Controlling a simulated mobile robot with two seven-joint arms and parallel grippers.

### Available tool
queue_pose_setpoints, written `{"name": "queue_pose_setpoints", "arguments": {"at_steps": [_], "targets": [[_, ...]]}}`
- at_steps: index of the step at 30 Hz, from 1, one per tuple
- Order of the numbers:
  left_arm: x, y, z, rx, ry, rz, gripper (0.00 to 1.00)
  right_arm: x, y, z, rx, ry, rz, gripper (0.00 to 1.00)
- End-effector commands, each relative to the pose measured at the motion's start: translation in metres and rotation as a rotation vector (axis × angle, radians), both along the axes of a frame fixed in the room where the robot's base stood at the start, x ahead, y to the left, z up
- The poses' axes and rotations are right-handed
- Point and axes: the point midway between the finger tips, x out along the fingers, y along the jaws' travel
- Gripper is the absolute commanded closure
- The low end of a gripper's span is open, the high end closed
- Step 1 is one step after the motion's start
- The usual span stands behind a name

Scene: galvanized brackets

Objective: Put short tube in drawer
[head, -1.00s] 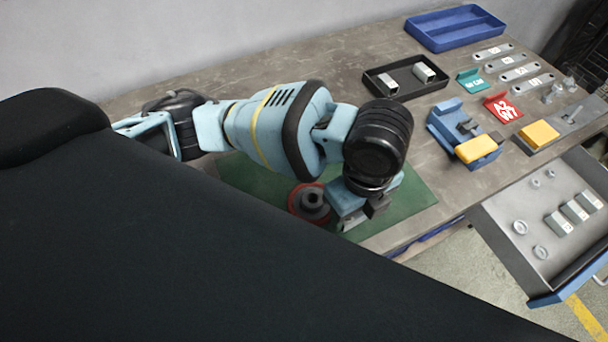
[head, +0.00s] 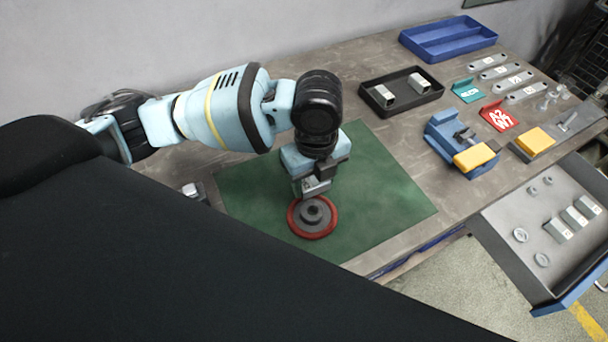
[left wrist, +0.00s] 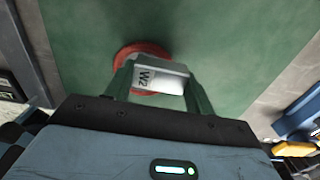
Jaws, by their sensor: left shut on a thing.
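My left gripper (head: 311,190) is shut on a short tube, a pale grey square piece marked W2 (left wrist: 160,77). It holds the tube over the green mat, just behind the red-rimmed disc in the head view; the height above the mat is hard to tell. In the left wrist view the tube sits between the two fingers. The open drawer (head: 503,213) is at the right, below the table edge. Several marked tubes (head: 574,218) and rings (head: 520,235) lie in it. My right gripper is not in view.
The red-rimmed disc (head: 312,218) lies on the green mat (head: 385,200). A black tray (head: 372,82) holds two tubes. A blue vise with a yellow block (head: 475,157), a red sign (head: 499,116), marked bars (head: 505,78) and a blue tray (head: 440,50) stand toward the right.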

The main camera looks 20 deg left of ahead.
Motion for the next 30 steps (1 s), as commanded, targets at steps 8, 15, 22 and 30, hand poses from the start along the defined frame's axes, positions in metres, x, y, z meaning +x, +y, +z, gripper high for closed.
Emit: {"name": "queue_pose_setpoints", "arguments": {"at_steps": [8,15,22,30], "targets": [[0.014,0.021,-0.002,0.000,0.000,0.000,0.69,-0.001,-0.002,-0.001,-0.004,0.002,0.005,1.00],[0.018,0.028,-0.003,0.001,-0.001,0.002,0.69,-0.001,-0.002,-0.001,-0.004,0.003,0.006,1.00],[0.020,0.033,-0.032,0.000,0.002,0.000,0.69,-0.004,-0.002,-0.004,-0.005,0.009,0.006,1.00],[0.021,0.032,-0.038,0.000,-0.002,-0.001,0.69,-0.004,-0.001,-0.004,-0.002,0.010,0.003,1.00]]}}
